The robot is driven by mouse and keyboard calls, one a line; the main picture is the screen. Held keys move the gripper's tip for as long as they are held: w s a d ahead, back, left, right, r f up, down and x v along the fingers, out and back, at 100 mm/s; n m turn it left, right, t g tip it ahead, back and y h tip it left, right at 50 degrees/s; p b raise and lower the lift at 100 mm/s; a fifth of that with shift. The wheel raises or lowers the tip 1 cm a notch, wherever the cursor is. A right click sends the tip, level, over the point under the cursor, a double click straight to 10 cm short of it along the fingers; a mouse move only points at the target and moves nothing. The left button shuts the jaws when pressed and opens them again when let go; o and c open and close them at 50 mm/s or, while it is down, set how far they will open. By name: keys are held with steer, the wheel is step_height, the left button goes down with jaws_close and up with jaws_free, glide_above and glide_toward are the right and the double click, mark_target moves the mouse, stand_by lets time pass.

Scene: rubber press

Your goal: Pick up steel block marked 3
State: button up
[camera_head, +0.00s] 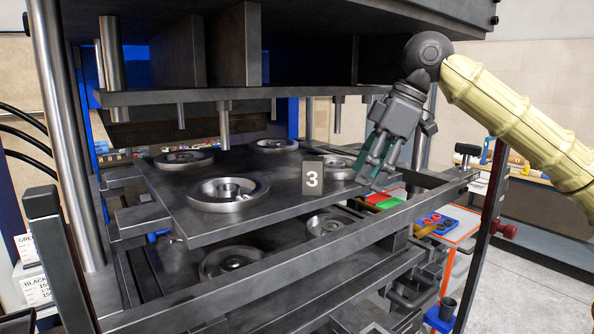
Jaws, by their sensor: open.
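The steel block marked 3 (313,178) is a small dark grey block with a white number on its front face. It stands upright on the press's upper tray plate (270,208), near the middle of its right half, between round metal moulds. My gripper (374,172) is to the right of the block, pointing down over the right edge of the plate. Its fingers are open and apart from the block, with nothing seen between them. The exact height of the fingertips above the plate is hard to tell.
Round moulds, such as the front one (229,193), stand around the block on the plate. An upper platen (260,93) with pins hangs overhead. A front rail (300,272) and steel columns (65,140) frame the press.

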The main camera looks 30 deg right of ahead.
mark_target(318, 158)
steer(key=w+a+p, duration=0.1)
steer(key=w+a, duration=0.1)
steer(key=w+a+p, duration=0.1)
steer(key=w+a, duration=0.1)
steer(key=shift+a, duration=0.4)
steer(key=shift+s+r+p, duration=0.25)
steer(key=shift+s+p, duration=0.15)
steer(key=shift+s, duration=0.1)
steer(key=w+a+p, duration=0.2)
steer(key=w+a, duration=0.1)
steer(key=shift+w+a, duration=0.3)
steer(key=shift+s+a+f+p, duration=0.3)
steer(key=shift+s+a+p, duration=0.05)
steer(key=shift+p, duration=0.3)
steer(key=shift+f, duration=0.1)
steer(key=shift+w+d+f, duration=0.3)
steer(key=shift+d+f, duration=0.05)
steer(key=shift+d, duration=0.15)
steer(key=shift+s+a+r, duration=0.1)
steer(key=shift+s+a, duration=0.05)
steer(key=shift+s, duration=0.05)
steer(key=c, duration=0.8)
steer(key=shift+w+a, duration=0.1)
steer(key=shift+a, duration=0.05)
jaws_close()
steer(key=shift+a+r, duration=0.1)
